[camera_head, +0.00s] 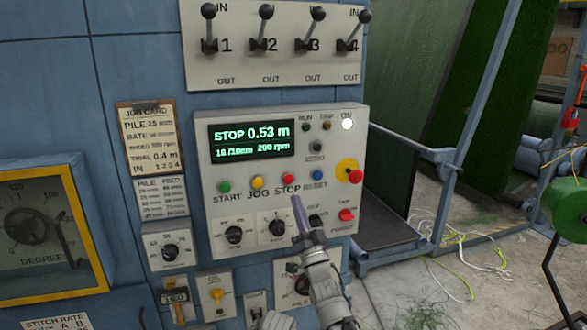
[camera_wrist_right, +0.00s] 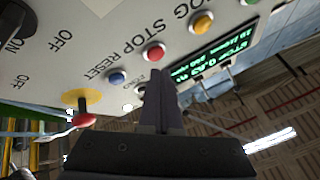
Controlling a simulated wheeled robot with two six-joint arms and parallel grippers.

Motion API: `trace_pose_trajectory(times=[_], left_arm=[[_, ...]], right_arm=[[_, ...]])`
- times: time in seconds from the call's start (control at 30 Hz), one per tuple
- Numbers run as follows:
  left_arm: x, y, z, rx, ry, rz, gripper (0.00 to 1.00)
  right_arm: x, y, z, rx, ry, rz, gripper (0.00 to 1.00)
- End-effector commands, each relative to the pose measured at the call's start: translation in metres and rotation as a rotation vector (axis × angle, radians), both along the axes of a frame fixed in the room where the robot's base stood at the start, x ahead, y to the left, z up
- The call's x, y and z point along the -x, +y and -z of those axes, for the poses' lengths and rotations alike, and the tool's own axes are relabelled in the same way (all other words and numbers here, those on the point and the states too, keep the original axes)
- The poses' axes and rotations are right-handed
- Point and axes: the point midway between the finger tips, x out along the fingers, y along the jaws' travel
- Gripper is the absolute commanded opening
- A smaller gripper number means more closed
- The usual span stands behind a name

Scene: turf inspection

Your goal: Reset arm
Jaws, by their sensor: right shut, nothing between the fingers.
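My right gripper (camera_head: 298,208) is shut and empty in front of the control panel (camera_head: 205,205), its fingers pointing up just below the STOP label. The red STOP button (camera_head: 288,180) and blue RESET button (camera_head: 317,174) sit just above the fingertips. In the right wrist view the shut fingers (camera_wrist_right: 157,80) end close to the red button (camera_wrist_right: 154,53), with the blue button (camera_wrist_right: 117,78) to their left. I cannot tell whether the fingertips touch the panel.
A red knob on a yellow disc (camera_head: 347,170) is at the panel's right. Above are several levers (camera_head: 263,32). A job card (camera_head: 150,135) hangs left. Loose cables (camera_head: 450,235) lie on the floor at right.

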Motion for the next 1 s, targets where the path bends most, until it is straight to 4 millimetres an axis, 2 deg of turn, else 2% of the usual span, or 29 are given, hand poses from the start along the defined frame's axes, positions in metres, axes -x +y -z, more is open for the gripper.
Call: trace_pose_trajectory(times=[0.1, 0.23, 0.37, 0.47, 0.57, 0.7, 0.83, 0.9, 1.0], left_arm=[[0.0, 0.0, 0.0, 0.0, 0.0, 0.0, 0.77], [0.0, 0.0, 0.0, 0.0, 0.0, 0.0, 0.77], [0.0, 0.0, 0.0, 0.0, 0.0, 0.0, 0.77], [0.0, 0.0, 0.0, 0.0, 0.0, 0.0, 0.77], [0.0, 0.0, 0.0, 0.0, 0.0, 0.0, 0.77], [0.0, 0.0, 0.0, 0.0, 0.0, 0.0, 0.77], [0.0, 0.0, 0.0, 0.0, 0.0, 0.0, 0.77], [0.0, 0.0, 0.0, 0.0, 0.0, 0.0, 0.77], [0.0, 0.0, 0.0, 0.0, 0.0, 0.0, 0.77]], right_arm=[[-0.014, 0.003, 0.047, 0.123, 0.216, 0.077, 0.0], [-0.019, 0.003, 0.105, 0.277, 0.451, 0.138, 0.0], [-0.007, 0.0, 0.163, 0.445, 0.68, 0.169, 0.0], [0.015, -0.004, 0.211, 0.594, 0.87, 0.17, 0.0], [0.047, -0.011, 0.255, 0.75, 1.056, 0.148, 0.0], [0.106, -0.024, 0.305, 0.973, 1.308, 0.076, 0.0], [0.167, -0.037, 0.333, 1.161, 1.517, -0.028, 0.0], [0.197, -0.043, 0.341, 1.245, 1.607, -0.089, 0.0], [0.231, -0.05, 0.346, 1.337, 1.707, -0.166, 0.0]])
